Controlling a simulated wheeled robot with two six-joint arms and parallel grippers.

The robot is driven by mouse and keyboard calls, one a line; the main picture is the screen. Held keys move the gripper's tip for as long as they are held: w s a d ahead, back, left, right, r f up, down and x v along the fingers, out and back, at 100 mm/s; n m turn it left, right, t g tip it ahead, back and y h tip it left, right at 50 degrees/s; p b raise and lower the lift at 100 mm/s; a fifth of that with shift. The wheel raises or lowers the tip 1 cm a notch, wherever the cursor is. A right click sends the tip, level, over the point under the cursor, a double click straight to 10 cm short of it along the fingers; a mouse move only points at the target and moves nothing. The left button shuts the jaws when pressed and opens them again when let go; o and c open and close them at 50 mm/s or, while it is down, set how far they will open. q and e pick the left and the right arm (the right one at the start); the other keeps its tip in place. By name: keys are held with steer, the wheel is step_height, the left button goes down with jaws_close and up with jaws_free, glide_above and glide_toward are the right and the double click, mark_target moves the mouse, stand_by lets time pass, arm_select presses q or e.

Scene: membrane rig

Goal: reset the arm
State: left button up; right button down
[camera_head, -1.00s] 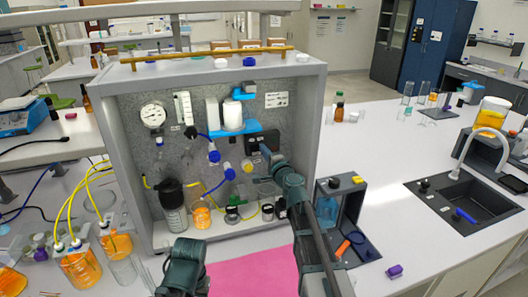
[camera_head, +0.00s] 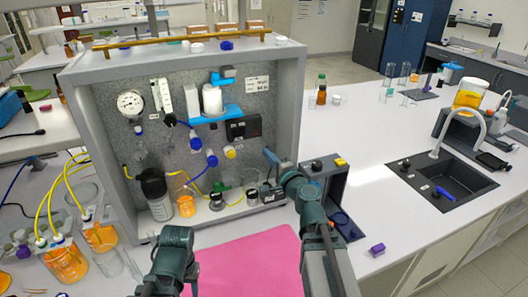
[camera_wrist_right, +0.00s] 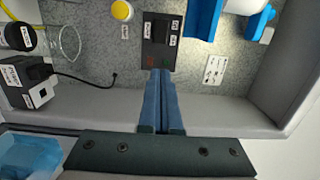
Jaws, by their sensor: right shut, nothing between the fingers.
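My right gripper (camera_head: 268,153) is shut and empty in front of the right part of the membrane rig (camera_head: 296,85). In the right wrist view its blue fingers (camera_wrist_right: 161,74) lie together, with tips overlapping the lower edge of a black labelled box (camera_wrist_right: 161,42). The head view shows this box (camera_head: 243,128) on the rig's grey back panel, left of and above the fingertips. I cannot tell whether the tips touch anything. A dark green link of my left arm (camera_head: 172,255) shows at the bottom, but its gripper is not in view.
A pink mat (camera_head: 245,262) lies before the rig. Bottles and beakers stand inside the rig, low down. A small dark open case (camera_head: 325,188) stands just right of it. A purple item (camera_head: 377,249) and a sink (camera_head: 440,185) are farther right. The white bench between is clear.

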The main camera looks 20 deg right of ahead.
stand_by(0.4)
steer(key=s+a+f+n+g+y, duration=0.2)
steer(key=a+f+n+g, duration=0.15)
steer(key=a, duration=0.35)
steer(key=s+a+f+n+g+y, duration=0.25)
steer(key=a+f+n, duration=0.2)
steer(key=a, duration=0.25)
steer(key=s+a+f+n+g+y, duration=0.25)
steer(key=a+f+n, duration=0.2)
steer(key=a, duration=0.35)
steer(key=s+a+f+n+g+h+b, duration=0.1)
steer(key=s+a+f+n+g+h, duration=0.2)
steer(key=s+f+n+g+h, duration=0.5)
arm_select(q)
steer(key=shift+f, duration=0.8)
arm_select(e)
steer(key=s+d+f, duration=0.1)
steer(key=s, duration=0.2)
steer(key=s+d+f+g+h, duration=0.1)
steer(key=s, duration=0.2)
steer(key=s+d+f+h, duration=0.1)
steer(key=s+d, duration=0.1)
steer(key=shift+s+d+g, duration=0.1)
steer(key=shift+s+g, duration=0.15)
steer(key=shift+s, duration=0.15)
steer(key=shift+s+d, duration=0.15)
steer(key=shift+d, duration=0.05)
steer(key=shift+d+h, duration=0.1)
steer(key=shift+h, duration=0.2)
